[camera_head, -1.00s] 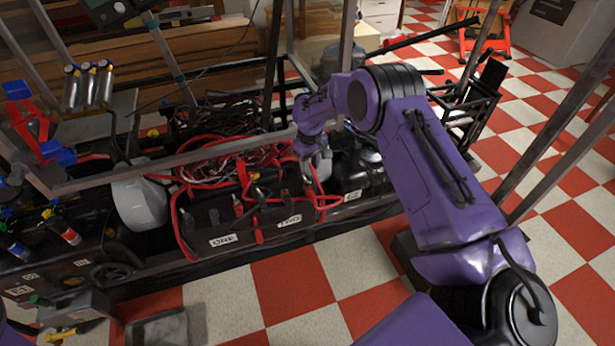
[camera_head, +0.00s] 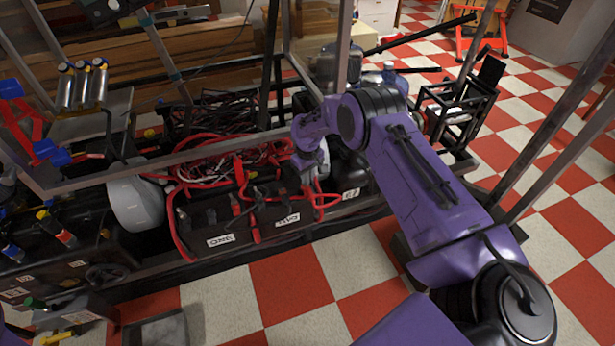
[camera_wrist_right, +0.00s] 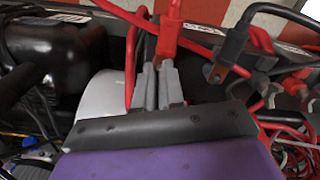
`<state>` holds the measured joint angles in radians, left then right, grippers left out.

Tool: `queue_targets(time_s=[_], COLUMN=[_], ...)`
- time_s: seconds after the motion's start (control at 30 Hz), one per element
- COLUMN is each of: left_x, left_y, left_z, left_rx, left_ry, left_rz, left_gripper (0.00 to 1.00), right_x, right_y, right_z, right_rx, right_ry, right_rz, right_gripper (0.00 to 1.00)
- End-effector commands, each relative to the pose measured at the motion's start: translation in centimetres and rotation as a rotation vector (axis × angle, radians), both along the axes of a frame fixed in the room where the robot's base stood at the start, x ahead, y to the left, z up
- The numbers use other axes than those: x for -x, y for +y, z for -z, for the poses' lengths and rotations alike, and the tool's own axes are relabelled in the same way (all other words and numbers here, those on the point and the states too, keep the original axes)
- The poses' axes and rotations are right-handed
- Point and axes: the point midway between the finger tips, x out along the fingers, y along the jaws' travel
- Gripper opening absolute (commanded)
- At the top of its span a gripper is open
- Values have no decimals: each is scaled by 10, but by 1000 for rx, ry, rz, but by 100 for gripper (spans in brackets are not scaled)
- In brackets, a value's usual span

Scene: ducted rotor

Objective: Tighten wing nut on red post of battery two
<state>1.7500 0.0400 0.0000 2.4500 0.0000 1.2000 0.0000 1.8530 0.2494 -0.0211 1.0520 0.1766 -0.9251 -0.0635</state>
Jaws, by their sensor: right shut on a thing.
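Battery two (camera_head: 265,218) is a black box with a white TWO label (camera_head: 287,219) on its front, right of battery one (camera_head: 205,222). My right gripper (camera_head: 308,180) reaches down at the right end of battery two. In the right wrist view its grey fingers (camera_wrist_right: 159,75) are close together, shut at a red terminal fitting (camera_wrist_right: 172,38) that I take for the red post. The wing nut lies between the fingertips and is mostly hidden by them. My left gripper is out of view.
Red cables (camera_head: 325,203) loop close around my right gripper. A metal frame bar (camera_head: 190,155) crosses above the batteries. A white rounded housing (camera_head: 136,203) stands left of battery one. A black container (camera_head: 350,175) stands on the right.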

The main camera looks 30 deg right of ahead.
Motion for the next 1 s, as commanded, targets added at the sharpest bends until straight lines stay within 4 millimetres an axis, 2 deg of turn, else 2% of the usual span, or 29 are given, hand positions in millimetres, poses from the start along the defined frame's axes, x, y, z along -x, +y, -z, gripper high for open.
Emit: queue_targets(time_s=[0.37, 1.0], left_x=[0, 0], left_y=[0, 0], left_z=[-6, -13], left_rx=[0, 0], left_ry=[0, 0], left_rz=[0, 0], left_gripper=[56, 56], right_x=[0, -3], right_y=[3, 11], right_z=[-1, 0], right_rx=[0, 0], right_ry=[1, 0], right_rz=[146, 740], right_gripper=[0, 0])
